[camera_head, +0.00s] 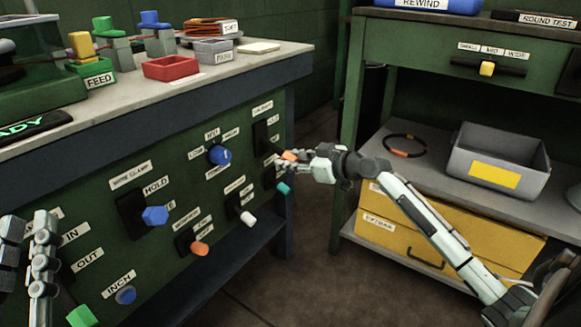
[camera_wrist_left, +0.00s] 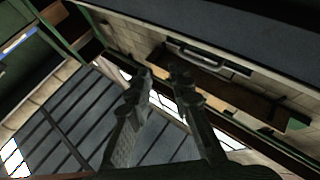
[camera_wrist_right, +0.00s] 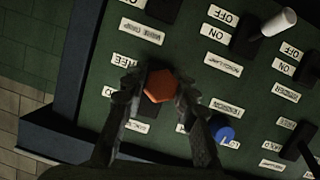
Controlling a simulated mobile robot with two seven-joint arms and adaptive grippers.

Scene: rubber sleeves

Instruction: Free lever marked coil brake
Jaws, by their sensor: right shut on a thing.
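My right gripper (camera_head: 287,161) reaches the green panel (camera_head: 110,235) at its right end. It is shut on an orange lever handle (camera_head: 290,155). In the right wrist view the orange handle (camera_wrist_right: 160,86) sits between the two fingertips, close to a label (camera_wrist_right: 128,60) that seems to end in "REE". The fingers hide part of the lever's slot and labels; I cannot read its name plate (camera_head: 262,107) in the head view. My left gripper (camera_head: 42,245) is at the left edge, away from this lever; its fingers (camera_wrist_left: 162,74) stand apart and empty.
Other handles stick out nearby: a teal one (camera_head: 284,188) just below, a white one (camera_head: 247,218), a blue knob (camera_head: 219,154), a lower orange one (camera_head: 200,248) and a blue lever (camera_head: 154,215). A shelf with a grey bin (camera_head: 500,165) stands to the right.

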